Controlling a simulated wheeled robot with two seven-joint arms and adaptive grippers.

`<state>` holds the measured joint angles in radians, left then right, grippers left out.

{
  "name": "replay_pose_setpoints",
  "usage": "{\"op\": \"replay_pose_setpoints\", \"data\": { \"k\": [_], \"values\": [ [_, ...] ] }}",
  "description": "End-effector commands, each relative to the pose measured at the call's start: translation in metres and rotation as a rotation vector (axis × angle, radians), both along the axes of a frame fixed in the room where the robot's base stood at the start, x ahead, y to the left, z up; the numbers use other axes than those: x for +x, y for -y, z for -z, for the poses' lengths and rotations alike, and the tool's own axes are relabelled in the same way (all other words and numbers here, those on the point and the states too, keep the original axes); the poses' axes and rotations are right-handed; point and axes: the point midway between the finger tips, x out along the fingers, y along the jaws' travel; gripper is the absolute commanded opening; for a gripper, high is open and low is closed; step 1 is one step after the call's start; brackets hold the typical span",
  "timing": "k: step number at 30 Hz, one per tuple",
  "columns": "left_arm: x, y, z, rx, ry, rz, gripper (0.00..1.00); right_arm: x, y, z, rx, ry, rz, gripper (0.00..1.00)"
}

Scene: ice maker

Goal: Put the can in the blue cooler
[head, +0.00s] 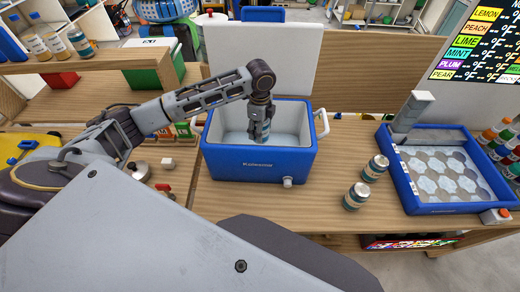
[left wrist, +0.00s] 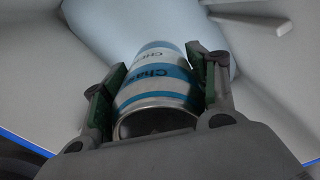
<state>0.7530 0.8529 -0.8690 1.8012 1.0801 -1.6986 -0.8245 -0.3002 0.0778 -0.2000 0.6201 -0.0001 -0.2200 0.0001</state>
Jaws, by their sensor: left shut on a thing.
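The blue cooler (head: 252,165) stands on the wooden counter with its white lid raised behind it. Its white interior is visible around my arm. My left gripper (head: 262,122) reaches down into the cooler's opening, pointing downward. It is shut on a can (head: 261,131) that shows only partly in the head view. In the left wrist view, the blue and silver can (left wrist: 155,85) sits between the two fingers (left wrist: 155,90), with the cooler's pale inside around it. I cannot tell whether the can touches the cooler floor. My right gripper is not in view.
Two similar cans, one in front (head: 356,196) and one behind (head: 375,168), stand right of the cooler. A blue tray with round moulds (head: 398,176) is farther right, near several bottles. A green box (head: 150,66) is at the back left. Counter between cooler and cans is clear.

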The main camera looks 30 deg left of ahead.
Motion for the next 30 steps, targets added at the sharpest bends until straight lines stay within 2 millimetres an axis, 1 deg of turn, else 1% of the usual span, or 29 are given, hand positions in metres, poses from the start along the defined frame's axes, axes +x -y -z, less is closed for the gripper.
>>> {"op": "replay_pose_setpoints", "data": {
  "k": [9,12,16,26,30],
  "values": [
    [0.0,0.0,0.039,-0.001,0.0,0.0,0.18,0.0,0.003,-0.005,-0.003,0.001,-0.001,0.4],
    [0.0,0.001,0.049,-0.001,0.0,0.0,0.18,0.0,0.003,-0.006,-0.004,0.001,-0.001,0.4],
    [0.0,0.001,0.055,-0.001,0.001,0.001,0.18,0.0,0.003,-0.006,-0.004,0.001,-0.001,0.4],
    [0.0,0.001,0.057,-0.001,0.001,0.001,0.18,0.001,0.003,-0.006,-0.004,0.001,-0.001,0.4],
    [0.0,0.0,0.065,0.0,0.0,0.001,0.18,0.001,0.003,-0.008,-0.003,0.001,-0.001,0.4]
  ]
}}
